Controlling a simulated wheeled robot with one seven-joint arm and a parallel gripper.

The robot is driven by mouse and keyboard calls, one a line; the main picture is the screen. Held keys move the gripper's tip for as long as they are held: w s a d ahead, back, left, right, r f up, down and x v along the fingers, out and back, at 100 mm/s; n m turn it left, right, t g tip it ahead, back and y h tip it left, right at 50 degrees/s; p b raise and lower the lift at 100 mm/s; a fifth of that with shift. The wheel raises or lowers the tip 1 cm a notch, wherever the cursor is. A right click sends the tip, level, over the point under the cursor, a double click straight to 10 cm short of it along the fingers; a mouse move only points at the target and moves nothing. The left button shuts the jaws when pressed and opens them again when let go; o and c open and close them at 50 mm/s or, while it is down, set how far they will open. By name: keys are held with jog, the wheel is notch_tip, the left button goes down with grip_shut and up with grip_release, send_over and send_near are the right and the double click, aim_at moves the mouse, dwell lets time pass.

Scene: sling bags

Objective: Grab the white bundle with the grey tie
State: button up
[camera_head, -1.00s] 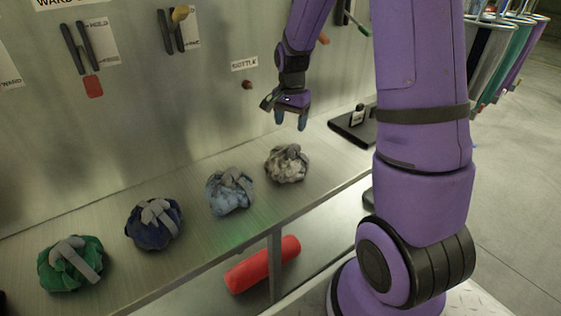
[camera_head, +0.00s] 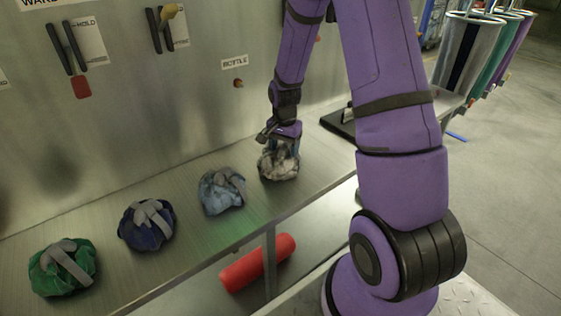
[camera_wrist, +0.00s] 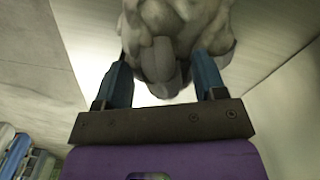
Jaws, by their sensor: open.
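The white bundle with the grey tie (camera_head: 279,165) sits on the metal shelf at the right end of a row of bundles. My gripper (camera_head: 281,147) is right over it, pointing down, and hides its upper part. In the wrist view the white bundle (camera_wrist: 175,40) fills the top middle, with a grey strap hanging between the two blue fingers. My gripper (camera_wrist: 163,80) is open there, with one finger on each side of the strap. I cannot tell whether the fingers touch the bundle.
A light blue bundle (camera_head: 220,192), a dark blue bundle (camera_head: 146,224) and a green bundle (camera_head: 62,268) lie to the left on the shelf (camera_head: 185,265). A red cylinder (camera_head: 257,263) lies below. The metal wall (camera_head: 130,110) with hung tools stands behind.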

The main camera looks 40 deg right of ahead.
grip_shut()
dwell(0.4)
